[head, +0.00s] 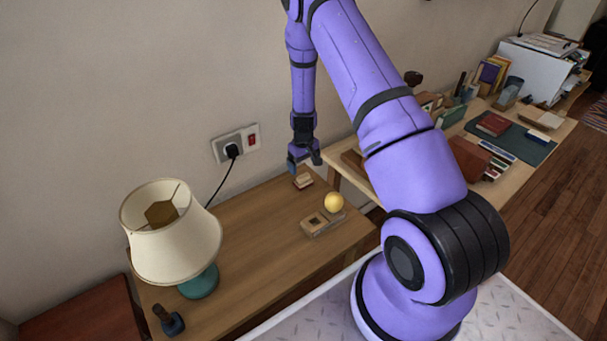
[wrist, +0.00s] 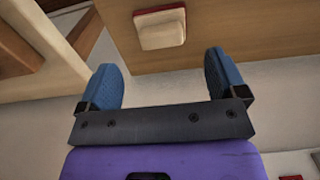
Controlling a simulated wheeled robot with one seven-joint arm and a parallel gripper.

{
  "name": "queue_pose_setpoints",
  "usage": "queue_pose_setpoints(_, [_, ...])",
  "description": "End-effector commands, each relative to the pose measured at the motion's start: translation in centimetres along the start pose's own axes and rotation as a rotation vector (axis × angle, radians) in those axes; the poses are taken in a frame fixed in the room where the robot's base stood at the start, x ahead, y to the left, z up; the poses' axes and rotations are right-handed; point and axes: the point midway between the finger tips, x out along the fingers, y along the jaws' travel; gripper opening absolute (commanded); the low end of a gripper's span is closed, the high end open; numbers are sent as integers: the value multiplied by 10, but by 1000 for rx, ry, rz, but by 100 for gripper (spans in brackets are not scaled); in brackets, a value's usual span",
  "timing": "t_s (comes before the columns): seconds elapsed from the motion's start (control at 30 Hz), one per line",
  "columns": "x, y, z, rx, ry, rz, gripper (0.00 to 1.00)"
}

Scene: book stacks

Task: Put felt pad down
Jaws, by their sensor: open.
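A small cream block with a dark red layer (head: 303,181), which looks like the felt pad, lies on the wooden side table (head: 255,225) near its back right edge. It also shows in the wrist view (wrist: 160,28), flat on the wood and beyond the fingertips. My gripper (head: 304,160) is just above and behind it, near the wall. In the wrist view my gripper (wrist: 160,80) has its two blue fingers wide apart with nothing between them. The block is apart from both fingers.
A wooden holder (head: 318,222) with a yellow ball (head: 334,202) stands in front of the block. A lamp (head: 172,232) and a dark stamp-like object (head: 170,322) are at left. A plugged cord runs from the wall socket (head: 236,143). A desk with books (head: 493,124) is at right.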

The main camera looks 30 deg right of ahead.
Motion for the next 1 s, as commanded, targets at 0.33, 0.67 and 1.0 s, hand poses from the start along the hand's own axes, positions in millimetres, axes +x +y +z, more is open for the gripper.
queue_pose_setpoints(0.33, [-40, -1, 0, 0, 2, 0, 90])
queue_pose_setpoints(0.67, [-149, -29, -2, 10, 77, -24, 90])
queue_pose_setpoints(1.0, [-288, -74, 35, 13, 171, -49, 90])
